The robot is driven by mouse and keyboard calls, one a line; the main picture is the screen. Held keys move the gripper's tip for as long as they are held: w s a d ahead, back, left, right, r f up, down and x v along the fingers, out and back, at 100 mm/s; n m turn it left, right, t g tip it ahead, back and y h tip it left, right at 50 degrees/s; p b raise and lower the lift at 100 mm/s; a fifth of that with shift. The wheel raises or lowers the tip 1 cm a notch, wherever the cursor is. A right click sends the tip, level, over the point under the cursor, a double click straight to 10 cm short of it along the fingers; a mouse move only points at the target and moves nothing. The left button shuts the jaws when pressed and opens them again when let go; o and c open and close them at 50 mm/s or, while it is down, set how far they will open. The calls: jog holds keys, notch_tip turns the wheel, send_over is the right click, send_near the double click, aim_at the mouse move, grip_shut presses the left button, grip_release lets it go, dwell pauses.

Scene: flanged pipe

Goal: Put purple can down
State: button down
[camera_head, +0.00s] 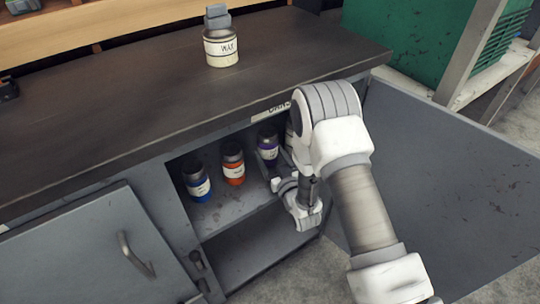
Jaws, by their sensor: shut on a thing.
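The purple can (268,147) stands upright inside the open cabinet, toward the right end of the upper shelf. It has a white label and a dark top. My gripper (276,172) reaches into the cabinet from the front right and is shut on the lower part of the purple can. The fingertips and the can's base are partly hidden, so I cannot tell whether the base touches the shelf.
An orange can (233,162) and a blue can (196,180) stand left of the purple can on the shelf (225,212). The cabinet door (440,170) hangs open at right. A wax can (221,46) sits on the worktop (130,100). The lower compartment looks empty.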

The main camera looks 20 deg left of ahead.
grip_release()
jog(key=shift+f, duration=0.1)
